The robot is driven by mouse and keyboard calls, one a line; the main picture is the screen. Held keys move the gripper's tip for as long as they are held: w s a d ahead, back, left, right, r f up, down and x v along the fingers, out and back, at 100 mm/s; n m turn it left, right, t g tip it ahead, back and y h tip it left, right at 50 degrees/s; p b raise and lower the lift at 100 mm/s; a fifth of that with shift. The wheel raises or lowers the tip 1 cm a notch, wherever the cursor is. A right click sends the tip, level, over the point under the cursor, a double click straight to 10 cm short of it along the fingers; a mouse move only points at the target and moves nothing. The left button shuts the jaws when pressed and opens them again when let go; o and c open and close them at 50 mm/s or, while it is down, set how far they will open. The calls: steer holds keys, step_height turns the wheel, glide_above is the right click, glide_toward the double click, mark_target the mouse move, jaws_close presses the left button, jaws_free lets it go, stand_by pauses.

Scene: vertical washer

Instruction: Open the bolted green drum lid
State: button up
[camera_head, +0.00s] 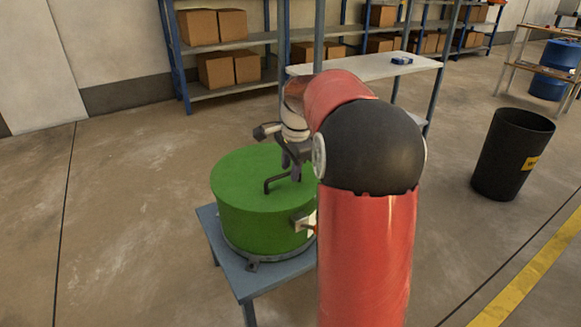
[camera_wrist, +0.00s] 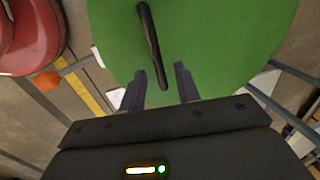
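The green drum lid (camera_head: 245,175) sits on a round drum on a small grey-blue table, and looks closed. A dark bent bar handle (camera_head: 272,184) stands on its top. My gripper (camera_head: 291,168) is over the lid's right part, close to the handle. In the wrist view the lid (camera_wrist: 215,40) fills the upper middle. My gripper (camera_wrist: 163,84) is open, with a gap between the handle's near end (camera_wrist: 160,70) and each finger. I cannot tell the height of the fingers against the handle. A metal latch or bolt piece (camera_head: 303,222) shows on the drum's right side, partly hidden by my arm.
The small table (camera_head: 255,280) bears the drum. Behind stand a white-topped workbench (camera_head: 375,66) and blue shelves with cardboard boxes (camera_head: 215,68). A black bin (camera_head: 512,155) stands at the right. The floor (camera_head: 120,200) to the left is clear.

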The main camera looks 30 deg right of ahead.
steer(key=shift+c, duration=0.4)
jaws_close()
steer(key=shift+r, duration=0.15)
